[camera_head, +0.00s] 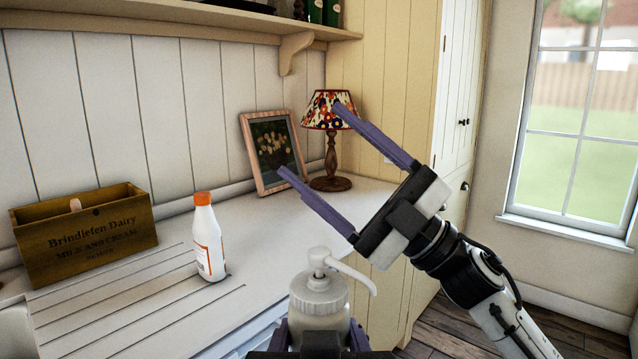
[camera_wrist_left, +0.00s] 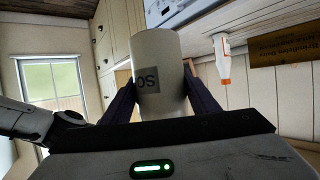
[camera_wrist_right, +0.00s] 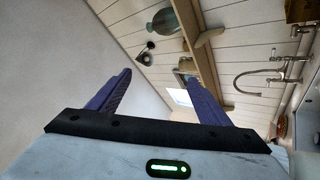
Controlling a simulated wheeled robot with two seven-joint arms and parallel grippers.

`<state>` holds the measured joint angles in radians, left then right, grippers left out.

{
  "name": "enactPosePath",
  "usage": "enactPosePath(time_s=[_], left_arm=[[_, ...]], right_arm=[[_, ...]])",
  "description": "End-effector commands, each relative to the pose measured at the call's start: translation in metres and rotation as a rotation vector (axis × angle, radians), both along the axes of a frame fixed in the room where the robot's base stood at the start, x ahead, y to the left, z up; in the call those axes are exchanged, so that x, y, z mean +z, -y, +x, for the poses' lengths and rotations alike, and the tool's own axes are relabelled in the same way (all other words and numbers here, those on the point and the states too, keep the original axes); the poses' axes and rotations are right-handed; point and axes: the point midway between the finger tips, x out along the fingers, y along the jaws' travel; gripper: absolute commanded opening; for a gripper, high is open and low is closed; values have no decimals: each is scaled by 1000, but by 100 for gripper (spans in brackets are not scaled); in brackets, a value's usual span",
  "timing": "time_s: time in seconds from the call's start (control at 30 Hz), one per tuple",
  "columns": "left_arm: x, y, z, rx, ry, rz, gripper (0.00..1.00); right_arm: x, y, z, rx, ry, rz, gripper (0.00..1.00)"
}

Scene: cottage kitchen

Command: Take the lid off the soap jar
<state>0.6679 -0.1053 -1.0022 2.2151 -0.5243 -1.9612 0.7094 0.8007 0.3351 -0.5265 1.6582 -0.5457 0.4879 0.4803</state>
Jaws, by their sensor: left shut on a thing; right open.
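The soap jar (camera_head: 317,309) is white and stands upright at the bottom middle of the head view. Its lid with a white pump spout (camera_head: 320,283) is on it, the spout pointing right. My left gripper (camera_wrist_left: 162,98) is shut on the jar, its purple fingers on either side; the jar's label shows between them in the left wrist view (camera_wrist_left: 152,82). My right gripper (camera_head: 308,139) is open and empty, above and to the right of the jar, with its fingers pointing up and left. The right wrist view shows nothing between its fingers (camera_wrist_right: 158,82).
On the counter (camera_head: 270,235) stand a white bottle with an orange cap (camera_head: 208,240), a wooden crate (camera_head: 85,235), a picture frame (camera_head: 272,152) and a lamp with a floral shade (camera_head: 328,110). A shelf (camera_head: 220,20) runs above. A window (camera_head: 580,130) is at right.

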Motion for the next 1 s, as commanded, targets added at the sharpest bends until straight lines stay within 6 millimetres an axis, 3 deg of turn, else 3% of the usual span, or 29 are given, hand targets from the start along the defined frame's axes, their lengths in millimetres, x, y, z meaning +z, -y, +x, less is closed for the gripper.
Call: enactPosePath(time_s=[0.03, 0.13, 0.23, 0.33, 0.5, 0.67, 0.83, 1.0], left_arm=[[1, 0, 0, 0, 4, -2, 9], [1, 0, 0, 0, 4, -2, 9], [1, 0, 0, 0, 4, -2, 9], [1, 0, 0, 0, 4, -2, 9], [1, 0, 0, 0, 4, -2, 9], [1, 0, 0, 0, 4, -2, 9], [1, 0, 0, 0, 4, -2, 9], [1, 0, 0, 0, 4, -2, 9]], right_arm=[[24, -7, -12, 25, 80, -43, 72], [57, -25, -38, 86, 214, -138, 72], [77, -47, -69, 156, 338, -257, 72], [83, -72, -103, 240, 445, -402, 72], [62, -110, -154, 381, 585, -718, 72], [25, -124, -181, 456, 661, -1082, 72], [-8, -108, -181, 427, 671, -1504, 72], [-17, -70, -163, 286, 604, -1897, 72]])
